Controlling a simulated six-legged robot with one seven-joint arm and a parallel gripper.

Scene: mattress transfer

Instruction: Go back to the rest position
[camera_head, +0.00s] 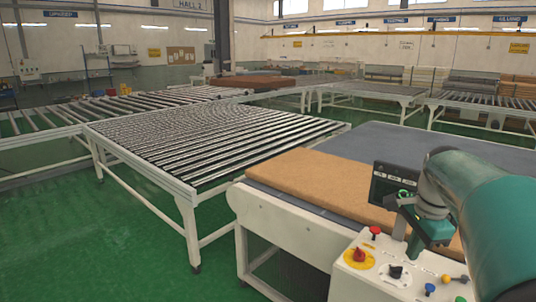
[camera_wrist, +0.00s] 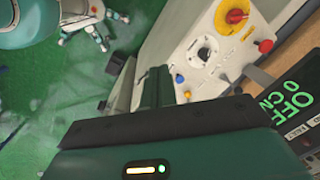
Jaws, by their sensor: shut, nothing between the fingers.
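My gripper (camera_wrist: 155,75) shows in the wrist view as dark green fingers, closed together with nothing between them. It is over the edge of a white control panel (camera_wrist: 215,65), and I cannot tell whether it touches anything. In the head view my teal arm reaches in from the right, and my gripper (camera_head: 418,240) hangs above the control panel (camera_head: 375,278). The panel carries a red emergency knob on yellow (camera_head: 358,256), a black selector (camera_head: 395,271) and several coloured buttons. A dark display (camera_head: 392,184) stands behind it; in the wrist view the display (camera_wrist: 297,105) reads OFF.
A brown mattress (camera_head: 315,180) lies on a grey-topped conveyor table (camera_head: 380,143) behind the panel. A roller table (camera_head: 205,140) stands to its left, with more roller conveyors (camera_head: 375,90) behind. Green floor (camera_head: 110,240) is open at the front left.

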